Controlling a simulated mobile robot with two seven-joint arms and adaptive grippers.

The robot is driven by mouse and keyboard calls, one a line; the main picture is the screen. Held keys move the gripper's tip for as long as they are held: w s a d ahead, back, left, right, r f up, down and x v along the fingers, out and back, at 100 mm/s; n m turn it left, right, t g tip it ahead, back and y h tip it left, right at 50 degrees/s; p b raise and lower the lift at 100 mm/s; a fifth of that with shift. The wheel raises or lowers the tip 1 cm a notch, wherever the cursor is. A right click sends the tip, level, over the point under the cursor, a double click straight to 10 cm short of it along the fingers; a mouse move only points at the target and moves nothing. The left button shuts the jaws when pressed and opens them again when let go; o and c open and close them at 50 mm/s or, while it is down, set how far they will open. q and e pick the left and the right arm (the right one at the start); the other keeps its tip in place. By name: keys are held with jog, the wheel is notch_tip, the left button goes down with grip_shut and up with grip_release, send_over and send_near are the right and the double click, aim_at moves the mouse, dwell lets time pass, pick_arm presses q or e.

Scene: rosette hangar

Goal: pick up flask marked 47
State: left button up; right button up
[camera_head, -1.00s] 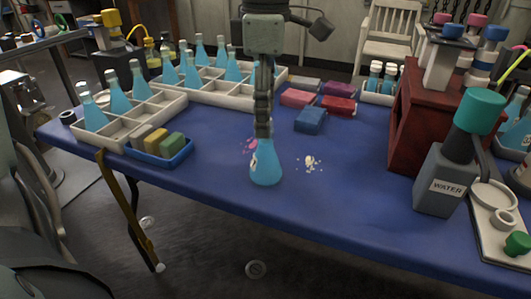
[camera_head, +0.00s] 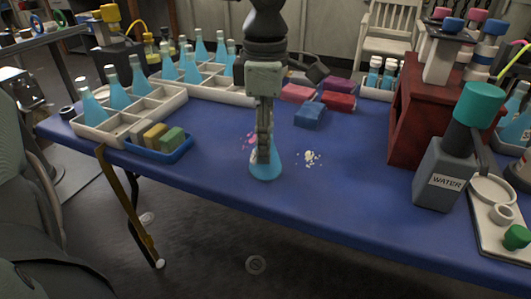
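A blue flask (camera_head: 268,171) stands upright near the front middle of the blue table. A white label patch shows at its left side, but no number can be read. My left gripper (camera_head: 264,158) reaches down from above, and its fingers cover the flask's neck and part of its body. The fingers are seen edge-on, so I cannot tell whether they are open or shut on the flask. My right gripper is not in view.
White divided trays (camera_head: 171,108) with several similar blue flasks stand at the left. A blue tray (camera_head: 178,156) holds sponges. Coloured packs (camera_head: 310,116) lie behind the flask. A red cabinet (camera_head: 405,125) and a water bottle (camera_head: 438,180) stand at the right. White crumbs (camera_head: 310,157) lie beside the flask.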

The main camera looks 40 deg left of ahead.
pick_arm(q)
jog(key=c, duration=0.8)
jog(key=shift+r, duration=0.15)
jog(key=shift+c, duration=0.2)
